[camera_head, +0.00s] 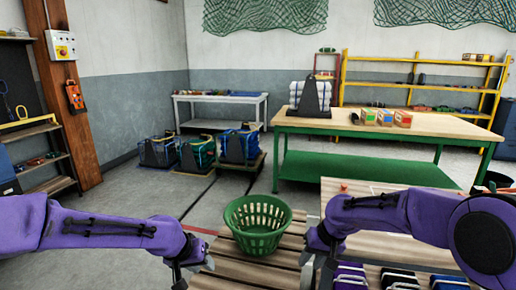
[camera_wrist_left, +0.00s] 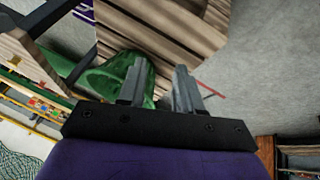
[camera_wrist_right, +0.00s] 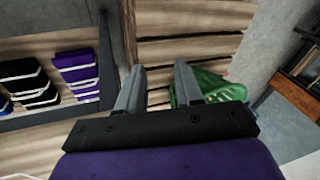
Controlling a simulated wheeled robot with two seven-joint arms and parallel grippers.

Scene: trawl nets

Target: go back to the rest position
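My left gripper (camera_head: 188,270) hangs at the lower left of the head view, left of the green basket (camera_head: 258,224). In the left wrist view its two fingers (camera_wrist_left: 160,90) stand apart with nothing between them. My right gripper (camera_head: 318,262) is to the right of the basket in the head view. In the right wrist view its fingers (camera_wrist_right: 157,88) stand apart and hold nothing. The basket looks empty and sits on a slatted wooden pallet (camera_head: 240,272). It shows partly behind the fingers in both wrist views.
A table with folded purple and dark bundles (camera_head: 350,275) is at the lower right, close to my right gripper. A green workbench (camera_head: 370,165) with boxes stands behind. Crates with nets (camera_head: 200,152) stand on the floor at the back left. Floor left of the pallet is open.

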